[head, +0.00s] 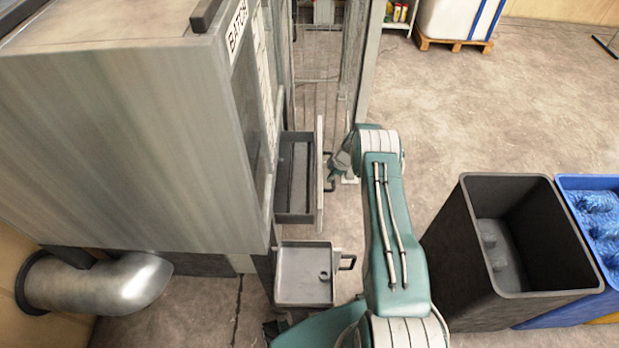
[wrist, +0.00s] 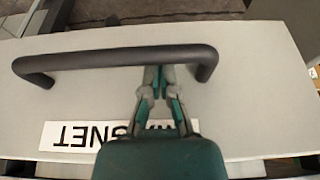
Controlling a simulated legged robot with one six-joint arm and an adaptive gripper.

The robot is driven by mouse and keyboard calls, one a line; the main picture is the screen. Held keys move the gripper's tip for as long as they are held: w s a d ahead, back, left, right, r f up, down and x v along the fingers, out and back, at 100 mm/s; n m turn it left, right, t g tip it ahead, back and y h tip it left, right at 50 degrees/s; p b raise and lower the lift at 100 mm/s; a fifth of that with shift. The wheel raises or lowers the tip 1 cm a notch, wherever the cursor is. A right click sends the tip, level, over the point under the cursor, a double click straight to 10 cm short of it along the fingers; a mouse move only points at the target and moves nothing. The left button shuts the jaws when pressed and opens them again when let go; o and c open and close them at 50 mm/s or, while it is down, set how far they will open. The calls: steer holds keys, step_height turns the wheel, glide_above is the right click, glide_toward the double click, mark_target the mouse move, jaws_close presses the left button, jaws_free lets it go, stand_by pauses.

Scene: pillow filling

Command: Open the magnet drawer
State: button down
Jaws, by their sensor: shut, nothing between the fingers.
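The magnet drawer (head: 297,170) stands pulled out from the side of the grey machine in the head view, with its dark inside showing. Its pale front panel (wrist: 245,105) fills much of the wrist view, with an upside-down, partly covered label (wrist: 75,135). The black bar handle (wrist: 100,61) runs across the panel. My gripper (wrist: 160,76) is shut and empty, its fingertips at the right part of the handle bar. I cannot tell whether the tips touch it or reach behind it. In the head view my gripper (head: 338,168) is beside the drawer front, partly hidden by my arm.
The grey machine (head: 130,130) fills the left. A shallow open tray (head: 304,288) with a handle sits below and nearer than the drawer. A black bin (head: 515,300) and a blue bin (head: 590,185) stand at the right. Floor (head: 470,110) beyond my arm is clear.

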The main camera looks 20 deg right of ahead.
steer(key=s+d, duration=0.3)
steer(key=d, duration=0.6)
steer(key=s+d, duration=0.3)
steer(key=d, duration=0.7)
steer(key=v, duration=1.1)
steer(key=shift+d+r, duration=0.15)
steer(key=shift+r, duration=0.2)
steer(key=shift+s, duration=0.15)
